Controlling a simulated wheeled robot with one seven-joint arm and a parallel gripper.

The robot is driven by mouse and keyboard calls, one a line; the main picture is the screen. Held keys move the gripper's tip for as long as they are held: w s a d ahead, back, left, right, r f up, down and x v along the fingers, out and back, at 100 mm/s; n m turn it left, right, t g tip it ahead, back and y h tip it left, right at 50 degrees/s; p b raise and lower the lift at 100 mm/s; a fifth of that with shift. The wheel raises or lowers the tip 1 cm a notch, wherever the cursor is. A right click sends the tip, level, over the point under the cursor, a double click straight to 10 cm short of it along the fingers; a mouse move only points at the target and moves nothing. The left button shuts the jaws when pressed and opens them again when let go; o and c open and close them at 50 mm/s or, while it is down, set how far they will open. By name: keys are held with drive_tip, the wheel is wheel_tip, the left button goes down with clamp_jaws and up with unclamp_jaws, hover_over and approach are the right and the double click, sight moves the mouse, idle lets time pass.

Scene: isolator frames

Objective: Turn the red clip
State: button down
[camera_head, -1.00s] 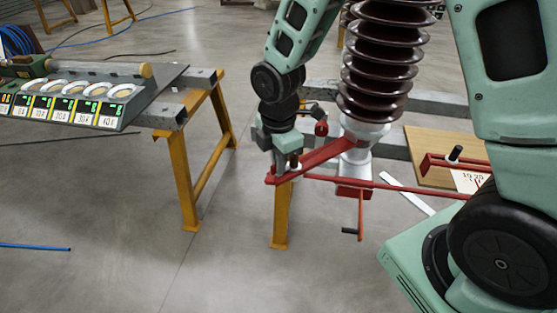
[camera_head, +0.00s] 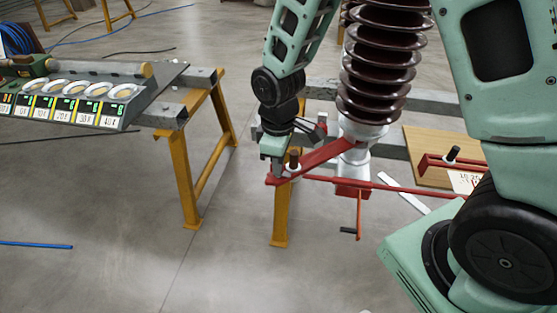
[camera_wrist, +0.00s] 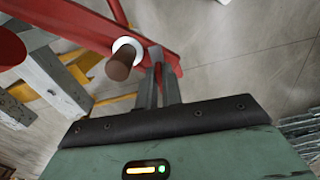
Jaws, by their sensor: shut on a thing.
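The red clip (camera_head: 322,157) is a flat red bar running from the foot of the brown ribbed insulator toward the left, where a brown pin (camera_head: 294,157) with a white collar stands on it. My gripper (camera_head: 276,165) is at the bar's left end, beside the pin. In the wrist view my gripper's grey fingers (camera_wrist: 164,72) are close together on the red clip (camera_wrist: 98,27) near its end, just right of the brown pin (camera_wrist: 121,65). The exact contact at the fingertips is partly hidden.
The insulator (camera_head: 376,75) rises close to the right of my gripper. A thin red rod (camera_head: 400,188) runs right from the bar's end. A yellow trestle (camera_head: 188,185) and a panel with lit displays (camera_head: 75,105) stand left. Open floor lies in front.

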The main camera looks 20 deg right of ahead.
drive_tip(key=m+p, duration=0.1)
drive_tip(key=m, duration=0.3)
drive_tip(key=shift+r+m, duration=0.1)
drive_tip(key=shift+m, duration=0.2)
drive_tip(key=shift+m+p, duration=0.35)
drive_tip(key=shift+m, duration=1.55)
drive_tip(key=c, duration=1.6)
unclamp_jaws()
drive_tip(key=shift+o, duration=0.2)
wheel_tip(320, 180, up, 17)
drive_tip(key=shift+r, duration=0.15)
